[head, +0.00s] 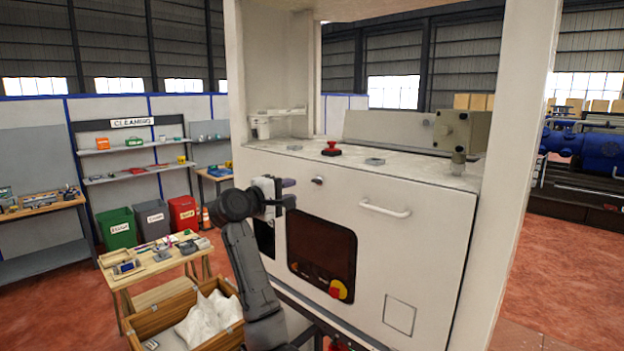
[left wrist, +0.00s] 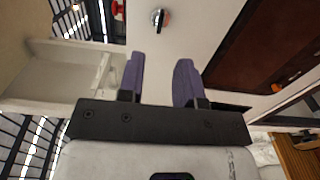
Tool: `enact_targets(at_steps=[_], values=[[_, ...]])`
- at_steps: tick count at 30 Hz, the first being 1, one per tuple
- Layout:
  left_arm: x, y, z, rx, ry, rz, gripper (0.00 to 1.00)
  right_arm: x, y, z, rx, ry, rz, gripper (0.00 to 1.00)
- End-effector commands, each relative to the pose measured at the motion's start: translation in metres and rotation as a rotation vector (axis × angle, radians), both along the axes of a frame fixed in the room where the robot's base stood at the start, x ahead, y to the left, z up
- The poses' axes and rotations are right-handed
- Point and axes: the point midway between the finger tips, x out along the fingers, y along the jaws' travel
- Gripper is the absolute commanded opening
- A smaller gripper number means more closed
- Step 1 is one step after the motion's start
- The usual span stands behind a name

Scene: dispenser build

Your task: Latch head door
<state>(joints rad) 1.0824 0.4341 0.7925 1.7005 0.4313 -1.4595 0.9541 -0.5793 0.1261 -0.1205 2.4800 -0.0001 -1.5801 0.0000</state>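The white front panel of the machine (head: 345,199), which seems to be the head door, stands upright and looks flush with the frame. It has a white bar handle (head: 385,209). A small dark round latch knob (head: 317,180) sits near the panel's top left. The knob also shows in the left wrist view (left wrist: 160,18), beyond the fingertips and roughly in line with their gap. My left gripper (head: 289,192) is left of the knob and apart from it. Its two purple fingers (left wrist: 160,75) are spread with nothing between them. My right gripper is not in view.
Below the knob are a dark screen (head: 322,250) and a red-yellow switch (head: 339,290). A red button (head: 331,149) stands on the machine's top ledge. A white frame post (head: 500,170) rises at right. A wooden crate with white bags (head: 172,318) is at lower left.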

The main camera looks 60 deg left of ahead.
Motion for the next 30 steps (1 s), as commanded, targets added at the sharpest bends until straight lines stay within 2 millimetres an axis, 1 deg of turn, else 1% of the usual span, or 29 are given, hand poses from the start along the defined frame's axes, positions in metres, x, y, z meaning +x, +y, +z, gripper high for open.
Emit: enact_targets(at_steps=[1, 6, 12, 15, 21, 30], values=[[0.011, 0.001, 0.004, -0.003, 0.003, -0.004, 0.32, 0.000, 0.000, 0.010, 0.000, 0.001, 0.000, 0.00], [0.041, 0.010, 0.004, -0.001, 0.004, -0.002, 0.32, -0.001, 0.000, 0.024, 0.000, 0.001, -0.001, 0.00], [0.068, 0.017, 0.002, -0.001, 0.003, -0.002, 0.32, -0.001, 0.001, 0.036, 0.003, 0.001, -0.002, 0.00], [0.077, 0.019, 0.002, 0.000, 0.002, -0.002, 0.32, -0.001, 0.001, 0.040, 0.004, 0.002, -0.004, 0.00], [0.087, 0.022, 0.000, 0.001, 0.002, -0.001, 0.32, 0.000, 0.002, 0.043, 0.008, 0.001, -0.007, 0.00], [0.088, 0.022, -0.001, 0.003, 0.002, 0.000, 0.32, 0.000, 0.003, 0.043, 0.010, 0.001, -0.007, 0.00]])
